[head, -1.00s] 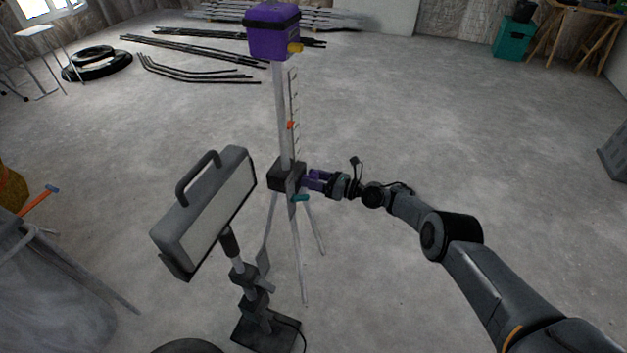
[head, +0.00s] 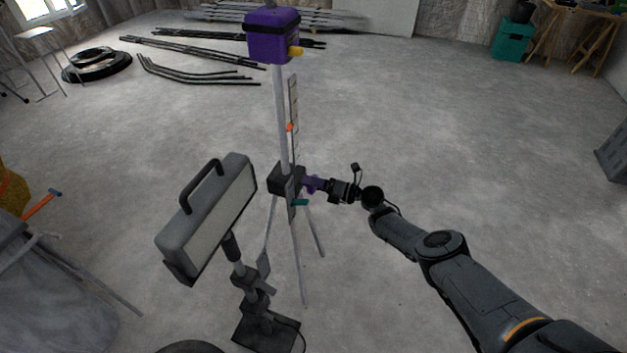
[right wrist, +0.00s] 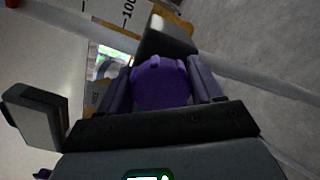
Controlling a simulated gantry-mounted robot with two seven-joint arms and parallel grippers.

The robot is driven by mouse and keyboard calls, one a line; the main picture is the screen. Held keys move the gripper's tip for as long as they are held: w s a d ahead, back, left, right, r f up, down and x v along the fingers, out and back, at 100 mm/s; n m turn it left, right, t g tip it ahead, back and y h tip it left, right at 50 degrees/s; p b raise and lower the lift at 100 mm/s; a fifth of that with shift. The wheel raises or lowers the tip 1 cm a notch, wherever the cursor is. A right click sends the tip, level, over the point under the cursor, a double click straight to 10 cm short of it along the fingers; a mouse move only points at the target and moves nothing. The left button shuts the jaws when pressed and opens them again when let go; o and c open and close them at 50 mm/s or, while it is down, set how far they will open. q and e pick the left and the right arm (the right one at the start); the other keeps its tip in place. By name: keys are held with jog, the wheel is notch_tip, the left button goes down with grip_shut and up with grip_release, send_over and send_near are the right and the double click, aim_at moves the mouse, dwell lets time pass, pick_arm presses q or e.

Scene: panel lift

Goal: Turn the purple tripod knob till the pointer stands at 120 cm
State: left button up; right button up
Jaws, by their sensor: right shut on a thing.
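The purple knob (head: 312,185) sits on the right side of the dark block (head: 285,179) on the tripod (head: 281,120). My right gripper (head: 322,187) is shut on the knob; in the right wrist view its two fingers lie on either side of the knob (right wrist: 161,82). The scale (head: 293,95) runs along the mast, and the orange pointer (head: 290,127) stands partway up it. The scale's marks are too small to read in the head view. In the right wrist view a 100 mark (right wrist: 128,10) shows. My left gripper is out of view.
A purple laser level (head: 271,36) tops the mast. A work lamp (head: 208,215) on a stand is close in front, left of the tripod. A teal lever (head: 299,202) sticks out below the knob.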

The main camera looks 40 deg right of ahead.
jog(key=m+p, duration=0.2)
jog(key=m, duration=0.2)
jog(key=shift+r+m+p, duration=0.15)
jog(key=shift+m+p, duration=0.25)
jog(key=m+p, duration=0.1)
jog(key=m, duration=0.2)
jog(key=shift+m+p, duration=0.3)
jog(key=shift+p, duration=0.05)
jog(key=m, duration=0.2)
jog(key=shift+f+m, duration=0.25)
jog(key=shift+m, duration=0.05)
jog(key=m, duration=0.2)
jog(key=shift+f+m, duration=0.15)
jog(key=shift+m, duration=0.25)
jog(key=shift+f+m+b, duration=0.15)
jog(key=shift+m+b, duration=0.2)
jog(key=shift+m, duration=0.55)
jog(key=m+b, duration=0.2)
jog(key=shift+f+m, duration=0.15)
jog(key=shift+m, duration=0.25)
jog(key=m+b, duration=0.8)
jog(key=b, duration=0.1)
jog(key=shift+s+a+f+m, duration=0.2)
jog(key=shift+m, duration=0.1)
jog(key=shift+r+m+b, duration=0.15)
jog(key=shift+m+b, duration=0.85)
jog(key=shift+b, duration=0.25)
